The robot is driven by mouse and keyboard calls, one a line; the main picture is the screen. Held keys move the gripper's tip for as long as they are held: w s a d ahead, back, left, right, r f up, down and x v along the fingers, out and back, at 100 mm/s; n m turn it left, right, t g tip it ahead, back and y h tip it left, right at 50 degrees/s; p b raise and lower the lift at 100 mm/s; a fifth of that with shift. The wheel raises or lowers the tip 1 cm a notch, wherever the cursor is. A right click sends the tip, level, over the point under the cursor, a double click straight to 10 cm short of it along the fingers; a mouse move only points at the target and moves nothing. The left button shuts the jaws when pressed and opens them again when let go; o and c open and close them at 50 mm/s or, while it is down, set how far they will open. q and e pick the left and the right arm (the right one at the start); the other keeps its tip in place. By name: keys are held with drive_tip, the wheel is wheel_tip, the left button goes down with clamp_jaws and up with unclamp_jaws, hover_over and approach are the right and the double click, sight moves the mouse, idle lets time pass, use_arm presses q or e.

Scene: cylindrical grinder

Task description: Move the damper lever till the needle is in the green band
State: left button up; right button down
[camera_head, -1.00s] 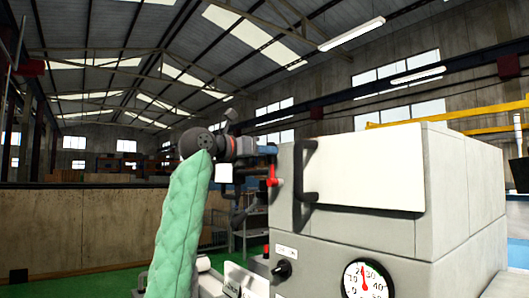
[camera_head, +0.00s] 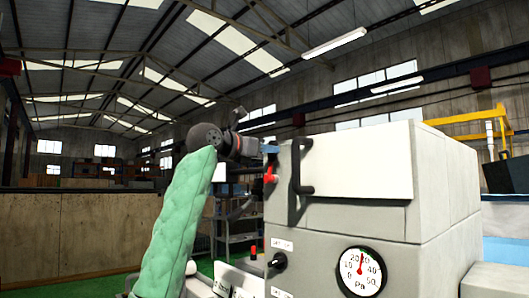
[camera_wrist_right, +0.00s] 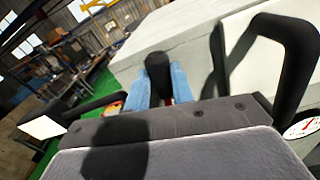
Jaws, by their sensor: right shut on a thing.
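The grey machine housing (camera_head: 340,225) carries a round white pressure gauge (camera_head: 361,271) marked in Pa. Its red needle points almost straight up, leaning slightly right, near the 20–30 marks. A small green patch seems to lie near the needle tip; its limits are too small to tell. My right gripper (camera_head: 270,149) is at the housing's left side. In the right wrist view its blue fingers (camera_wrist_right: 155,87) are shut on the black lever grip (camera_wrist_right: 158,72). Most of the lever is hidden. My left gripper is not in view.
A black bar handle (camera_head: 298,165) stands out from the housing near my right gripper. A red-ended fitting (camera_head: 270,175) sits just below the gripper. A black knob (camera_head: 278,261) is left of the gauge. Shelving stands behind.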

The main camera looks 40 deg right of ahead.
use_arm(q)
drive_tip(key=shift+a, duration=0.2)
use_arm(e)
drive_tip(key=c, duration=1.2)
unclamp_jaws()
drive_tip(key=shift+a, duration=0.1)
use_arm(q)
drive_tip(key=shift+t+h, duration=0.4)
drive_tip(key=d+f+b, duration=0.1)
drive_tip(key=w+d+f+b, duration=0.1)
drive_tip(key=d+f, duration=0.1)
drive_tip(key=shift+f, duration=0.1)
use_arm(e)
drive_tip(key=a, duration=0.7)
drive_tip(key=shift+s+a, duration=0.3)
drive_tip(key=shift+a, duration=0.05)
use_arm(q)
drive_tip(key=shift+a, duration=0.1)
